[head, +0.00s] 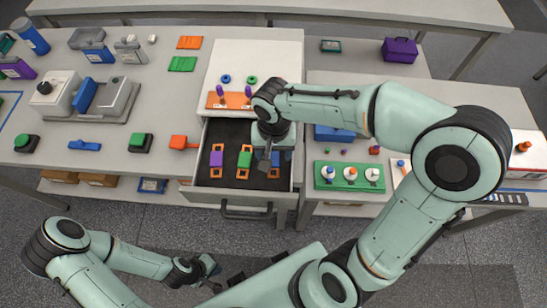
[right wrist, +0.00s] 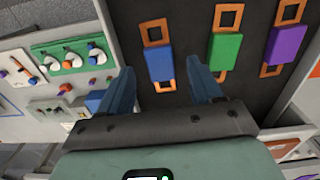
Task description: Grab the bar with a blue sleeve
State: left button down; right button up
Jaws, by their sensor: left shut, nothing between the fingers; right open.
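The bar with a blue sleeve (right wrist: 158,63) lies in the open drawer, its orange ends showing, in the right wrist view. In the head view this bar (head: 287,156) is partly hidden by my right gripper (head: 264,163). The right gripper is open above it; in the right wrist view its fingers (right wrist: 160,68) appear on either side of the blue sleeve, with nothing visibly held. My left gripper (head: 211,268) is shut and empty, low in front of the bench, away from the drawer.
A green-sleeved bar (head: 244,159) and a purple-sleeved bar (head: 216,159) lie beside it in the dark-lined drawer (head: 203,143). The drawer walls bound the space around the bars. A green tray (head: 326,184) with several knobs stands to the right.

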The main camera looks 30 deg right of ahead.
jog(key=shift+w+f, duration=0.1)
jog(key=shift+f, duration=0.8)
grip_shut()
jog(key=shift+r, duration=0.2)
